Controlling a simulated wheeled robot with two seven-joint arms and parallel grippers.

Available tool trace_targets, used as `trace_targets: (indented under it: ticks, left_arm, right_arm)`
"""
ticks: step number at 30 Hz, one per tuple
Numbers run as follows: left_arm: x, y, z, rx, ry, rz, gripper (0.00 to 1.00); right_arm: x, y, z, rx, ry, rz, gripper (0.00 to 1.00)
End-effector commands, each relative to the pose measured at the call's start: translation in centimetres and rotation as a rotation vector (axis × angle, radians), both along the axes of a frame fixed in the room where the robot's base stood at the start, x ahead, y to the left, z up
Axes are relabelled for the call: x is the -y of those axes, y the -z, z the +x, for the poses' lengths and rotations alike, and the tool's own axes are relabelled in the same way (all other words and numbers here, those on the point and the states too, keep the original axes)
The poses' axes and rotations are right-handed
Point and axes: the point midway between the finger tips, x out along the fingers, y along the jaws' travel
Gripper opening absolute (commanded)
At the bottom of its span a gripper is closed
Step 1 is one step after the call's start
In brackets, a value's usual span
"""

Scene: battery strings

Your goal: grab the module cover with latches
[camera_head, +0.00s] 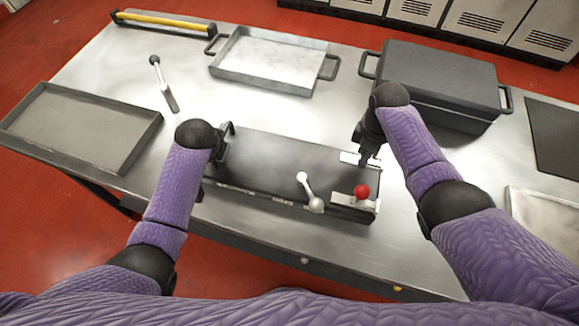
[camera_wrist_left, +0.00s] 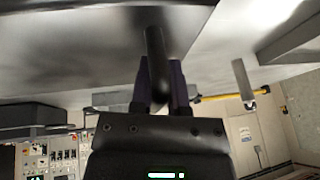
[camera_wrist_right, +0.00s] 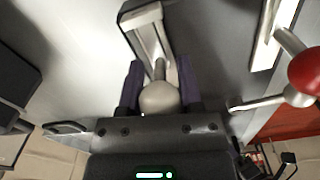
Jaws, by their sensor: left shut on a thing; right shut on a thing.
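The module cover (camera_head: 285,165) is a long dark flat box at the middle of the table. At its right end it has a red-knobbed latch (camera_head: 361,191) and pale latch plates. My left gripper (camera_wrist_left: 162,75) is shut on a black handle bar (camera_wrist_left: 154,45) at the cover's left end; the head view mostly hides its fingers behind the wrist. My right gripper (camera_head: 368,156) is at the cover's far right corner, shut on a latch lever with a silver ball knob (camera_wrist_right: 160,98). The red knob also shows in the right wrist view (camera_wrist_right: 308,72), apart from the fingers.
A silver ball-ended lever (camera_head: 305,181) stands near the cover's front right. A shallow dark tray (camera_head: 126,162) lies left, a metal tray (camera_head: 240,83) behind, and a black lidded case (camera_head: 440,72) back right. A ball-ended tool (camera_head: 163,84) lies on the metal table (camera_head: 195,68).

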Motion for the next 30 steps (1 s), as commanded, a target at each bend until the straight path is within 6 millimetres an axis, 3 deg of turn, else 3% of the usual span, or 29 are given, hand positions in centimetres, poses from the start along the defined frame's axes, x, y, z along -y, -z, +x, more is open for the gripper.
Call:
trace_targets:
  ticks: [11, 23, 30]
  left_arm:
    - [0.0, -0.5, 0.1, 0.003, 0.000, 0.001, 0.00]
    - [0.0, -5.8, 0.2, 0.015, 0.000, 0.001, 0.00]
    - [0.0, -5.6, 0.2, 0.015, 0.000, 0.001, 0.00]
  right_arm:
    - [0.0, -0.5, 0.1, 0.004, 0.000, 0.000, 0.00]
    - [0.0, -5.8, 0.3, 0.017, 0.000, 0.000, 0.00]
    - [0.0, -5.6, 0.2, 0.015, 0.000, -0.001, 0.00]
